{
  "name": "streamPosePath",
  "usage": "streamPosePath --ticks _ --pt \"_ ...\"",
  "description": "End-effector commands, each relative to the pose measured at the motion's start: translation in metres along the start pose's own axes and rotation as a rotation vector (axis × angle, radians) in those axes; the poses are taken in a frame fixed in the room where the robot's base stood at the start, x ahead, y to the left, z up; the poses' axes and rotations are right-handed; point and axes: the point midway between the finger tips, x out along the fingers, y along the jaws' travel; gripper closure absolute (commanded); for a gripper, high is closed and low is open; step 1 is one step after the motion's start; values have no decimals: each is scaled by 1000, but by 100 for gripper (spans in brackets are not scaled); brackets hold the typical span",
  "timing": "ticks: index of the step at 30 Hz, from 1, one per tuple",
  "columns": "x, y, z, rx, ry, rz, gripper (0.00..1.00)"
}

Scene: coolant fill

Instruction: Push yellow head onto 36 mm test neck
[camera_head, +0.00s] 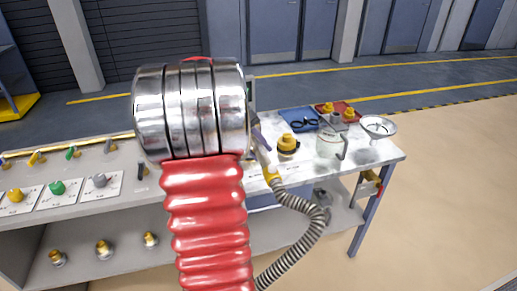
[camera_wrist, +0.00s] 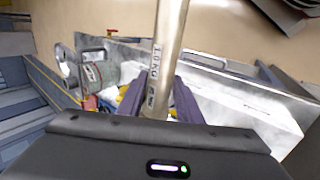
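My gripper (camera_wrist: 159,98), with purple fingers, is closed around a metal tube (camera_wrist: 168,42) with printed lettering in the wrist view. In the head view the gripper (camera_head: 260,142) is mostly hidden behind my arm, and a ribbed grey hose (camera_head: 308,207) hangs below it. A yellow head with a dark lower ring (camera_head: 288,144) stands on the bench just right of the gripper, apart from it. Another yellow head (camera_head: 15,195) stands on a white card at the far left, beside a green one (camera_head: 57,188) and a grey one (camera_head: 100,181). I cannot tell which piece is the 36 mm neck.
Several brass-coloured fittings (camera_head: 104,248) stand on the lower shelf.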

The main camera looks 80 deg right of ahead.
Motion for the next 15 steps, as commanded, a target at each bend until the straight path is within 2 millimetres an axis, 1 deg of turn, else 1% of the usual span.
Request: streamPosePath --ticks 1,6,15 --pt "0 0 0 0 0 0 64" --pt "0 0 0 0 0 0 52" --pt "-1 -1 0 -1 -2 -1 52"
